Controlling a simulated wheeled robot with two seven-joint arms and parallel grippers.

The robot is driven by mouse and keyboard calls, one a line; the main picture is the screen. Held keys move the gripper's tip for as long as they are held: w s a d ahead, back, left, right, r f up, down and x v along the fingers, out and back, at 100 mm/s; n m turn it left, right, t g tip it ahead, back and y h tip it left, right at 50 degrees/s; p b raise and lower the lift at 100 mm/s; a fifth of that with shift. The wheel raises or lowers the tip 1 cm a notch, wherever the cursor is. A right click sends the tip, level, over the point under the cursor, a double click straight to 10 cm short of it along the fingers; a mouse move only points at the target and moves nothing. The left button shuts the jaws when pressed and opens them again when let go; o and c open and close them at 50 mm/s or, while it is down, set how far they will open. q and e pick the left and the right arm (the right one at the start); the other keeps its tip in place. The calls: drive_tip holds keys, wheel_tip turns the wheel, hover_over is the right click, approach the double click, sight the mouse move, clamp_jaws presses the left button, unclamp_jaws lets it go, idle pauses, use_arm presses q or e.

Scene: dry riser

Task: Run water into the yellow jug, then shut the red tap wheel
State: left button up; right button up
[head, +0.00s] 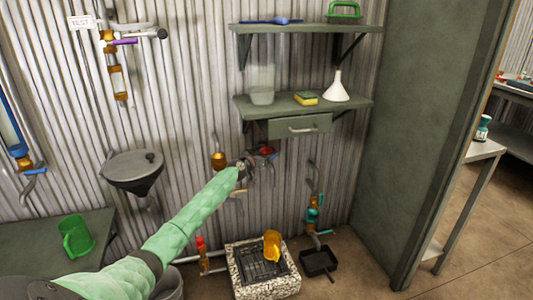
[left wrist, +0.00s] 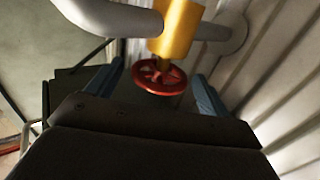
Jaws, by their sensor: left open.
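The red tap wheel (head: 265,150) is on the corrugated wall below the drawer. In the left wrist view the red wheel (left wrist: 162,78) hangs under a brass-yellow valve body (left wrist: 179,28) and lies between my finger tips. My left gripper (head: 262,168) is open around the wheel; neither finger visibly touches it. The yellow jug (head: 272,245) stands on the dark grate of a speckled stone drain (head: 284,287), below the tap. No water stream can be made out, and the jug's inside is too small to judge. My right gripper is out of view.
A shelf (head: 355,105) with a drawer (head: 300,126) is just above the tap. A grey funnel basin (head: 133,170) and a green jug (head: 76,236) are at left. A black pan (head: 318,262) and a teal-handled valve (head: 312,213) are right of the drain.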

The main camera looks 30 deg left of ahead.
use_arm(q)
drive_tip(key=shift+w, duration=0.35)
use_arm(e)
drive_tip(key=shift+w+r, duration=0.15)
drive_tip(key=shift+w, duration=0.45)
